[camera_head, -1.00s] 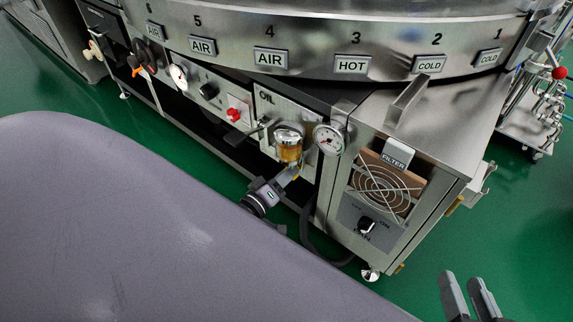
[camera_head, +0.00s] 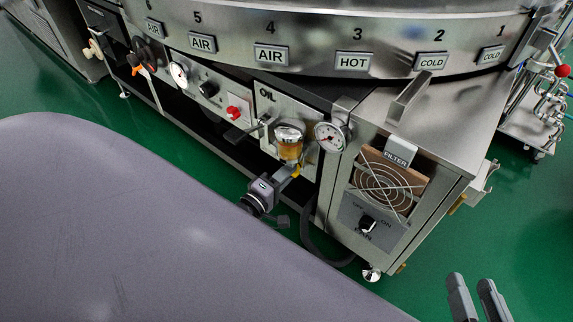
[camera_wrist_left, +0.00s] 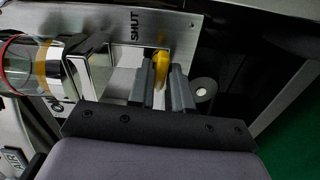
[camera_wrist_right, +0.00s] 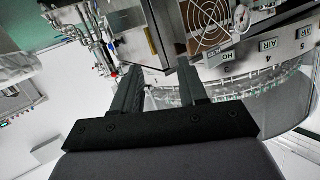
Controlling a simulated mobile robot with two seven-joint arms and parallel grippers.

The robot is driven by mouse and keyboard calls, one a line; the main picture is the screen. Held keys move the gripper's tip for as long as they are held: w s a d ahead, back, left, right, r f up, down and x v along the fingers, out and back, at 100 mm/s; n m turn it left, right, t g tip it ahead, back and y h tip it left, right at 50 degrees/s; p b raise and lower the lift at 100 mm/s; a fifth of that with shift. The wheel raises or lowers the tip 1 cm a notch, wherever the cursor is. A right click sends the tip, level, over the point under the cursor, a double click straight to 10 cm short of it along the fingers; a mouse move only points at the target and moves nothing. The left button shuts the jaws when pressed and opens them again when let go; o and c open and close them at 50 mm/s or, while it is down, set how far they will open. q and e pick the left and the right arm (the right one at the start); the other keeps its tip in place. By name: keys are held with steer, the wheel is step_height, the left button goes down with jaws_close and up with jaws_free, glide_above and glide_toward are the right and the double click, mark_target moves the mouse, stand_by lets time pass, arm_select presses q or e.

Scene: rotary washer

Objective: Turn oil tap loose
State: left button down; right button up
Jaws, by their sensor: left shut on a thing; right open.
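The oil tap is on the steel panel marked OIL (camera_head: 266,96), below an amber oil glass (camera_head: 290,149). Its yellow handle (camera_wrist_left: 161,68) shows in the left wrist view near the word SHUT. My left gripper (camera_wrist_left: 165,82) is shut on this handle, with one finger on each side. In the head view my left gripper (camera_head: 283,184) is just below the oil glass, and its fingers partly hide the tap. My right gripper (camera_head: 475,287) is open and empty over the green floor at the lower right. It also shows open in the right wrist view (camera_wrist_right: 160,75).
A pressure gauge (camera_head: 330,136) is right of the oil glass. A filter box with a fan grille (camera_head: 384,186) and fan knob (camera_head: 367,223) stands further right. A red knob (camera_head: 233,112) and black knobs line the panel left. Green floor (camera_head: 420,275) is clear in front.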

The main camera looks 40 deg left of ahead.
stand_by(0.3)
arm_select(q)
steer(key=c, duration=1.2)
jaws_free()
steer(key=shift+o, duration=0.2)
steer(key=s+p, duration=0.2)
steer(key=s, duration=0.5)
steer(key=shift+a, duration=0.3)
arm_select(e)
steer(key=shift+w+a+m+g, duration=0.25)
steer(key=shift+a+m+g, duration=0.2)
steer(key=shift+a, duration=0.35)
steer(key=shift+s, duration=0.1)
